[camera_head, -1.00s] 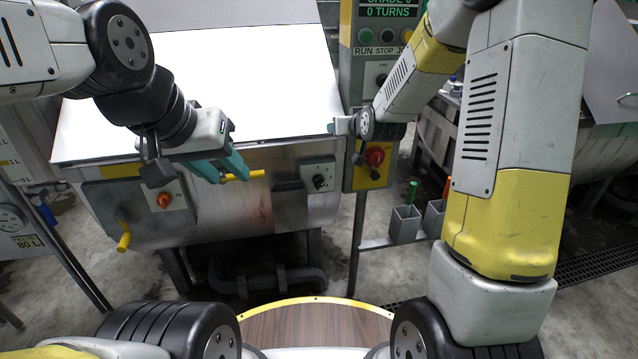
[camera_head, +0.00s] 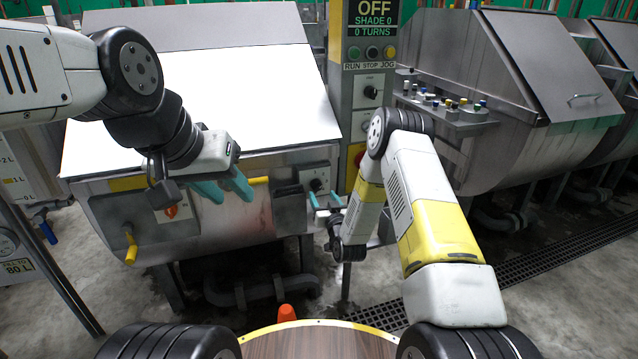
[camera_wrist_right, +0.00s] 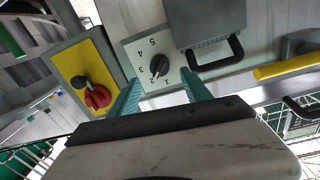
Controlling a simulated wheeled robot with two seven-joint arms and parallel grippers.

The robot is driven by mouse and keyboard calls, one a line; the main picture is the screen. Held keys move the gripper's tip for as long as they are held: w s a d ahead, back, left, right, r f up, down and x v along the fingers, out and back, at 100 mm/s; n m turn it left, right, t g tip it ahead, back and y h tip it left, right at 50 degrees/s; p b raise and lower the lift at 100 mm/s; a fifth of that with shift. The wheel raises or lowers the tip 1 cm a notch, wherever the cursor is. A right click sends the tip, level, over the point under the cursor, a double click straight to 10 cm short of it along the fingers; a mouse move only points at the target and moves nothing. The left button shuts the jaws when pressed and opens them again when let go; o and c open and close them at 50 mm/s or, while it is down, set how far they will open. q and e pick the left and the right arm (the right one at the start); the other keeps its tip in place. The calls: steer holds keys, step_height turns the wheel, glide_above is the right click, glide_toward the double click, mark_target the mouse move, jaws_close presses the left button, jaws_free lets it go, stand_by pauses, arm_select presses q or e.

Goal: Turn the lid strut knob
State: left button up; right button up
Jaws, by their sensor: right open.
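A black knob (camera_head: 316,184) sits on a pale plate at the right of the near drum's front. In the right wrist view this knob (camera_wrist_right: 160,64) has a white pointer and a scale with numbers around it; no name label is readable. My right gripper (camera_head: 323,198) is open just below and in front of the knob. In the right wrist view, its teal fingers (camera_wrist_right: 163,92) are apart, with the knob beyond and between them in the picture; contact is not visible. My left gripper (camera_head: 232,195) has its fingers apart in front of the drum near a yellow bar (camera_head: 260,181).
A grey box with a black handle (camera_wrist_right: 215,50) is beside the knob plate. A red knob on a yellow panel (camera_wrist_right: 97,97) is on the other side. The control post (camera_head: 364,95) stands right of the drum. An orange cone (camera_head: 286,312) is on the floor.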

mark_target(318, 188)
steer(key=x, duration=0.6)
steer(key=shift+a, duration=0.1)
jaws_close()
